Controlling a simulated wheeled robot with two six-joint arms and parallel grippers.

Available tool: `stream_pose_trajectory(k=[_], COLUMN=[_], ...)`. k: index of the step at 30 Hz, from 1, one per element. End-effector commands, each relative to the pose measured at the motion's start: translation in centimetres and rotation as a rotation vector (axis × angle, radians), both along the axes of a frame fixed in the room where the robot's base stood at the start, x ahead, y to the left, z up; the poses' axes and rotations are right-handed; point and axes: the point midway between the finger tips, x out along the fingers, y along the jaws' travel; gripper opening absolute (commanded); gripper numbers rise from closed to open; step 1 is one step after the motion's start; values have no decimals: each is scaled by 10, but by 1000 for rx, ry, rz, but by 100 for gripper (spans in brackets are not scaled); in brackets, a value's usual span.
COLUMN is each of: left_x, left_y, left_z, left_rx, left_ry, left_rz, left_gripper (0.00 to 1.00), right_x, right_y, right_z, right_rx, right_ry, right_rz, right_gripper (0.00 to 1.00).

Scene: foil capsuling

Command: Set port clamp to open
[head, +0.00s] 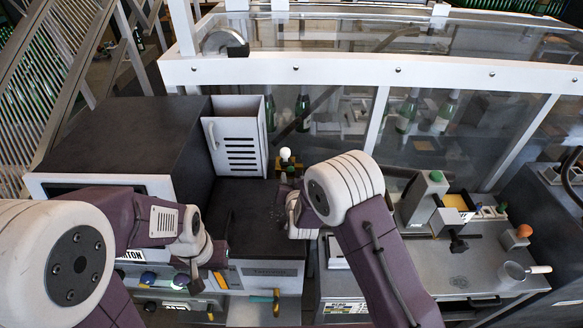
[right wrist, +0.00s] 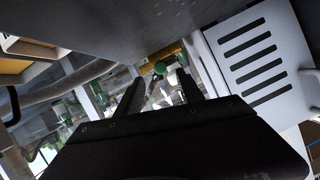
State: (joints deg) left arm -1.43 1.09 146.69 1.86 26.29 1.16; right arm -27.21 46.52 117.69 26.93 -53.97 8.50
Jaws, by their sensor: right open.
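A small fitting with a white round knob (head: 285,154) and brass-coloured parts stands beside the slotted white panel in the head view. It may be the port clamp; its setting cannot be read. My right gripper (right wrist: 160,90) is open, with nothing between its fingers. A green ball-shaped knob (right wrist: 160,68) shows just beyond its fingertips in the right wrist view. In the head view my right arm's own wrist largely hides the right fingers, just in front of the fitting. My left gripper (head: 196,282) hangs low over the front panel at left; its fingers are too small to read.
The slotted white panel (head: 238,146) stands open beside a dark-topped machine housing (head: 125,135); it also shows close at right in the right wrist view (right wrist: 255,58). Glass guarding with green bottles (head: 408,108) lies behind.

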Motion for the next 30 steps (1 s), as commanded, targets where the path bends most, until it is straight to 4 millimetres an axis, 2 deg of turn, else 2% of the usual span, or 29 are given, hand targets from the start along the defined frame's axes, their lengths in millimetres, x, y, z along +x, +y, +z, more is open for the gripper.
stream_pose_trajectory(k=[1,2,6,9,20,24,25,30], left_x=[0,0,0,0,0,0,0,0], left_y=[0,0,0,0,0,0,0,0], left_z=[16,20,25,28,28,28,28,29], left_rx=[0,0,0,0,0,0,0,0], left_ry=[0,0,-1,0,0,0,0,-1], left_rz=[0,0,0,0,0,0,0,0], left_gripper=[36,36,36,36,36,36,36,36], right_x=[8,13,37,48,54,54,54,54], right_y=[-1,-1,1,3,3,3,3,3], right_z=[4,1,-11,-16,-21,-20,-20,-20], right_rx=[-1,0,0,1,1,1,1,1], right_ry=[3,3,1,-1,0,0,0,0], right_rz=[-3,-3,-2,-2,-1,-1,-1,0], right_gripper=[45,45,45,45,45,6,0,0])
